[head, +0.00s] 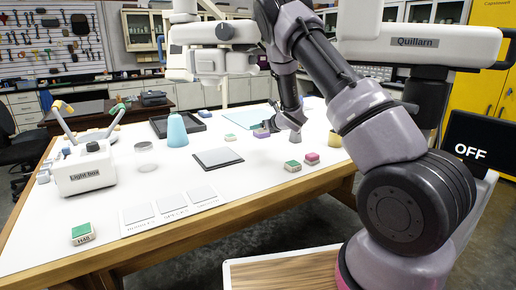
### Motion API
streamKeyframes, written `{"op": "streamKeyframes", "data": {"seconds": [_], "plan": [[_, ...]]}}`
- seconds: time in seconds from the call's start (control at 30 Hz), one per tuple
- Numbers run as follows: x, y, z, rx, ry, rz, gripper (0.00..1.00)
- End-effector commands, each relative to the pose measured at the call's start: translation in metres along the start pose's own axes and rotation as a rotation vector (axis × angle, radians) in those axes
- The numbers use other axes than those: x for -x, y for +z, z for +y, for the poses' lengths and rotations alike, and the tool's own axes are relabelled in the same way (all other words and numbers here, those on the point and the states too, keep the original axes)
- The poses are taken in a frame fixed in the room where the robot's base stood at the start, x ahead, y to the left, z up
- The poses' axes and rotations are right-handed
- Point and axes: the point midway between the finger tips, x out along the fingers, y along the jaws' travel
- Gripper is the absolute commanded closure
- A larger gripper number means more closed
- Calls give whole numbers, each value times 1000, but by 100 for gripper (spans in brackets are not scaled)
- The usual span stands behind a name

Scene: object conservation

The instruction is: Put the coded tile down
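Several small coded tiles, pale blocks with coloured tops, are on the white table (110,190). A green one with dark letters (82,233) lies at the front left. A green one (292,166) and a pink one (312,158) lie right of the middle. Another green one (230,137) lies farther back. My gripper (270,126) is low over the far middle of the table, small in the head view. A purple tile (261,133) is right at its fingertips. I cannot tell whether the fingers hold it or whether it touches the table.
A white label strip with grey squares (130,217) lies at the front edge. The front-left surface has bare room.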

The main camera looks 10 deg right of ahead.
Motion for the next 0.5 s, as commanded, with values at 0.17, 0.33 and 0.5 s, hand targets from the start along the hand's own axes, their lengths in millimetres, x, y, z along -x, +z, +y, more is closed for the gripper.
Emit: {"op": "streamKeyframes", "data": {"seconds": [0.17, 0.33, 0.5], "plan": [[-13, -34, -1, -1, -1, 4, 91], [-20, -48, 0, 0, -1, 1, 91], [-26, -65, -1, 0, -1, 2, 91]]}}
